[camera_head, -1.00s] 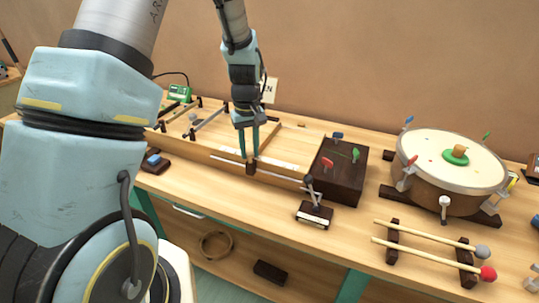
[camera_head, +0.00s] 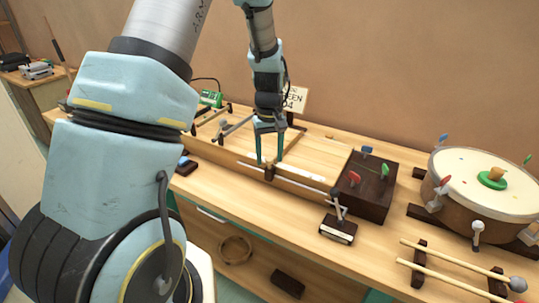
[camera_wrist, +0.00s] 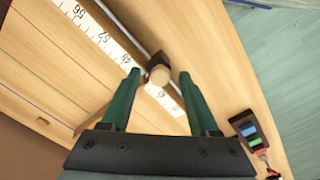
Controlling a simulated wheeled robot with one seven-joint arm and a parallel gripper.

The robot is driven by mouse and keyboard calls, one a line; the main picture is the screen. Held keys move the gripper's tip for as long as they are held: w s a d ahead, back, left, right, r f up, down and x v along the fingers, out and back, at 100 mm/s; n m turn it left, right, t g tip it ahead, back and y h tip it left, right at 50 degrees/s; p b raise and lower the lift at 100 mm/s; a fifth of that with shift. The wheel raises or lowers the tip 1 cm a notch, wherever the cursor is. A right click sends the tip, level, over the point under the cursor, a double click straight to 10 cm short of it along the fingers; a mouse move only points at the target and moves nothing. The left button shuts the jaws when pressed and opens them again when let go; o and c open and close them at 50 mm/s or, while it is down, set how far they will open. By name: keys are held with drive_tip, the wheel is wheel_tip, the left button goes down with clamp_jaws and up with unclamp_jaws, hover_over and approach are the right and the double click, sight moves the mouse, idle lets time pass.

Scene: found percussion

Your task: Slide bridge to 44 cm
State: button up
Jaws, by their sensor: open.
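The bridge (camera_head: 269,173) is a small dark block on the front rail of the long wooden string board (camera_head: 320,150). In the wrist view the bridge (camera_wrist: 159,74) shows a round pale wood end and sits on a thin rod. A white number scale (camera_wrist: 97,32) runs beside it; 56 and 52 are readable, and the marks nearest the bridge are too small or covered to read surely. My gripper (camera_head: 269,162) is open above the bridge. In the wrist view its green fingers (camera_wrist: 159,78) stand on either side of the bridge, with gaps visible.
A dark box (camera_head: 368,190) with coloured paddles and a small lever stand (camera_head: 338,228) are right of the board. A drum (camera_head: 480,185) and mallets (camera_head: 455,262) lie farther right. A green display (camera_head: 211,98) and a sign (camera_head: 294,101) stand behind.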

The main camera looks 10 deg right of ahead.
wheel_tip(320, 180, up, 11)
drive_tip(key=b, duration=0.2)
idle(0.3)
drive_tip(key=shift+f, duration=0.1)
drive_tip(key=s+a+f, duration=0.1)
drive_tip(key=s+a, duration=0.4)
drive_tip(key=a, duration=0.5)
drive_tip(key=s+a+f+m+t, duration=0.1)
drive_tip(key=s+a, duration=0.5)
drive_tip(key=a, duration=0.5)
drive_tip(key=shift+s+a+f+m+t, duration=0.2)
drive_tip(key=shift+f+m+t, duration=0.1)
idle(0.3)
